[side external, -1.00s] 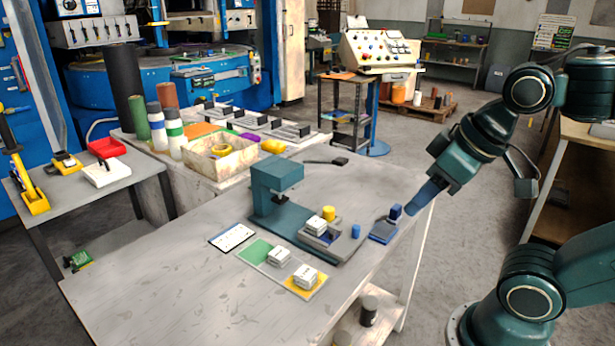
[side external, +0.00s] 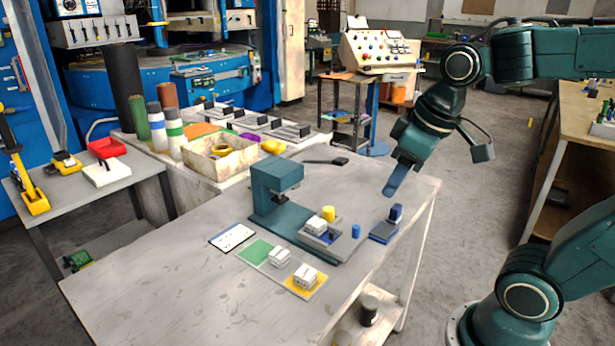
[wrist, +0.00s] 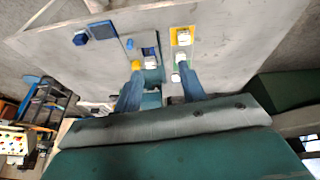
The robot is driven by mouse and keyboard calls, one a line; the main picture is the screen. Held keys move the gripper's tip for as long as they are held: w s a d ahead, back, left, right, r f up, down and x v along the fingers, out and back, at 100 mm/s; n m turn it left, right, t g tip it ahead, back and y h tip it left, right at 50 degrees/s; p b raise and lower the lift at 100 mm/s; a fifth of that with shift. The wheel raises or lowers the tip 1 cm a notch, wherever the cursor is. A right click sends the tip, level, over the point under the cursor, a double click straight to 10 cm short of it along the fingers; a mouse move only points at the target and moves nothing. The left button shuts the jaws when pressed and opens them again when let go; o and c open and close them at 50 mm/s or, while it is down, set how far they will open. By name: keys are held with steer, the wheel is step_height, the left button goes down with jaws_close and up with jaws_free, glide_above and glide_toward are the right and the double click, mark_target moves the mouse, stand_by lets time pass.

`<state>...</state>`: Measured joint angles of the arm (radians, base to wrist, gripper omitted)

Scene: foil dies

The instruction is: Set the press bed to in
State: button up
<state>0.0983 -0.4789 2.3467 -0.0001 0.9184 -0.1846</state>
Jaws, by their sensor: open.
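The teal press (side external: 272,195) stands on the table, its head overhanging a flat base plate. The grey press bed (side external: 318,238) lies on that plate, out to the right of the head and clear of it. A white block (side external: 316,225) sits on the bed, beside a dark blue patch. My gripper (side external: 390,192) is open and empty above the table, behind and right of the bed. In the wrist view its blue fingers (wrist: 160,88) are apart; the yellow knob (wrist: 136,65) shows beyond them.
A blue pad (side external: 384,234) with a dark blue block (side external: 396,212) lies right of the press. A green and yellow mat (side external: 257,249) with two white blocks lies in front, beside a white card (side external: 232,237). The table's front left is clear.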

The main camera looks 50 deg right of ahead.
steer(key=w+d+f+n+g, duration=0.1)
steer(key=w+d+f+g, duration=0.15)
steer(key=w+d, duration=0.35)
steer(key=n+g, duration=0.2)
glide_above(356, 226)
step_height(356, 226, down, 7)
steer(key=shift+r+t, duration=0.15)
steer(key=shift+t, duration=0.1)
step_height(356, 226, down, 14)
steer(key=shift+r, duration=0.1)
stand_by(0.4)
jaws_close()
